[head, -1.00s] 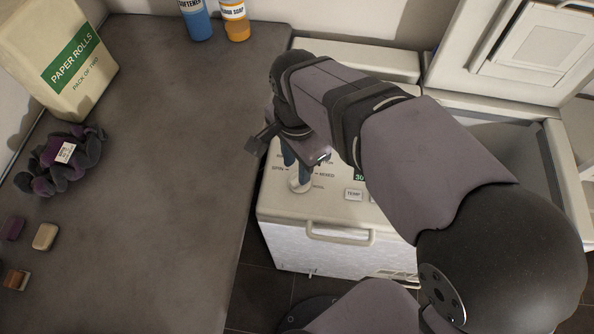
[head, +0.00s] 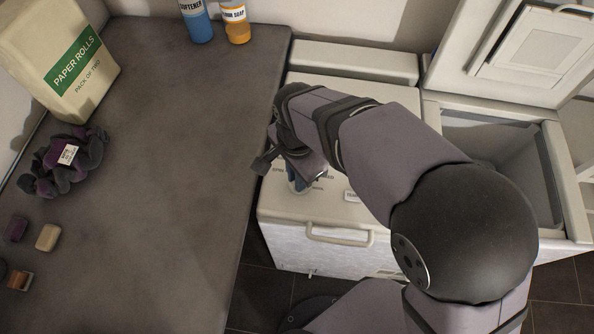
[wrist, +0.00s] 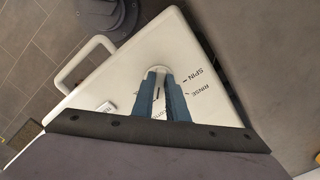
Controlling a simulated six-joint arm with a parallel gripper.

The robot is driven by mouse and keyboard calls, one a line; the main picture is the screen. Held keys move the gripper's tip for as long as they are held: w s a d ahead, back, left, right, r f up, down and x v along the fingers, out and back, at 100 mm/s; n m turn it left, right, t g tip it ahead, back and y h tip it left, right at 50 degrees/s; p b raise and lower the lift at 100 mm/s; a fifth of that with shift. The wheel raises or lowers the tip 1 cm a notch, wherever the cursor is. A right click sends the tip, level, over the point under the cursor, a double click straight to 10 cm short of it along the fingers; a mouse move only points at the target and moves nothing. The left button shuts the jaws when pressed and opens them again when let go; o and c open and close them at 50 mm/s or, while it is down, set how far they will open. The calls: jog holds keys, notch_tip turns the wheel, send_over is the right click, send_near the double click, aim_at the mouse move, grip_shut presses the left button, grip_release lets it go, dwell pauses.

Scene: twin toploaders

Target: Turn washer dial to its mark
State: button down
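The washer (head: 270,212) is a white top-loader with a flat control panel beside the counter. Its round white dial (wrist: 158,71) shows in the wrist view at the blue fingertips, with SPIN and RINSE printed on the panel around it. My gripper (head: 298,186) points down at the dial, and in the wrist view its two blue fingers (wrist: 160,80) stand on either side of the dial's middle. A gap shows between the fingers; whether they press on the dial is unclear. In the head view the dial is mostly hidden by my gripper. I cannot make out the mark.
The TEMP button (head: 352,196) sits right of the dial, and a handle (head: 340,237) runs along the washer's front. A second machine (head: 560,190) stands open at right. The dark counter (head: 170,200) at left holds paper rolls (head: 65,65) and bottles (head: 198,22).

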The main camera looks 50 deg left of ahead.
jog(key=shift+n, duration=0.4)
jog(key=n+p, duration=0.1)
jog(key=n, duration=0.2)
jog(key=shift+d+n, duration=0.15)
jog(key=shift+n, duration=0.15)
jog(key=shift+w+d+n+p, duration=0.15)
jog(key=shift+n+p, duration=0.5)
jog(key=shift+n, duration=1.55)
jog(key=c, duration=1.7)
grip_release()
jog(key=shift+c, duration=0.2)
